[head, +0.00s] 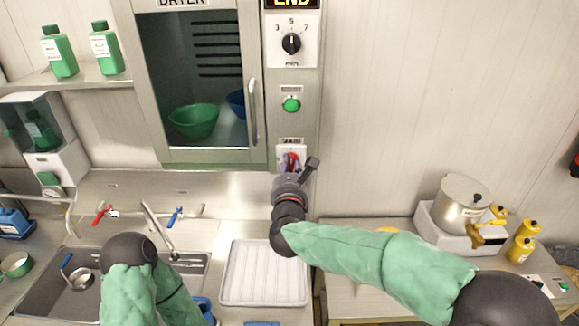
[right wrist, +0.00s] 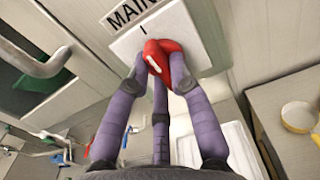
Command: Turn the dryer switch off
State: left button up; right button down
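The dryer (head: 144,90) stands upright at the back with its glass door shut. Its END display (head: 292,3) is lit. The red main switch (head: 291,160) is low on the dryer's control column; in the right wrist view the red knob (right wrist: 164,58) sits on a white plate marked MAIN, with an "I" above it. The white line on the knob is tilted. My right gripper (head: 293,168) is at the switch. Its purple fingers (right wrist: 161,76) close around the knob, with fingertips against its sides. My left gripper is out of view; only its arm shows.
Above the switch are a green button (head: 291,105) and a black dial (head: 291,43). The dryer door handle (head: 253,112) is just left of the column. A white tray (head: 264,299) lies below. A pot (head: 461,202) stands at right.

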jog(key=n+b, duration=0.3)
jog(key=shift+f+b, duration=0.2)
jog(key=shift+b, duration=0.2)
jog(key=shift+n+b, duration=0.6)
jog(key=shift+n, duration=0.5)
jog(key=n+b, duration=0.1)
jog(key=n, duration=0.1)
jog(key=shift+n, duration=1.3)
jog(key=n, duration=0.2)
jog(key=shift+d+n, duration=0.15)
jog(key=shift+n, duration=0.25)
jog(key=n+p, duration=0.1)
jog(key=n, duration=0.4)
jog(key=shift+d, duration=0.1)
jog(key=shift+n, duration=0.3)
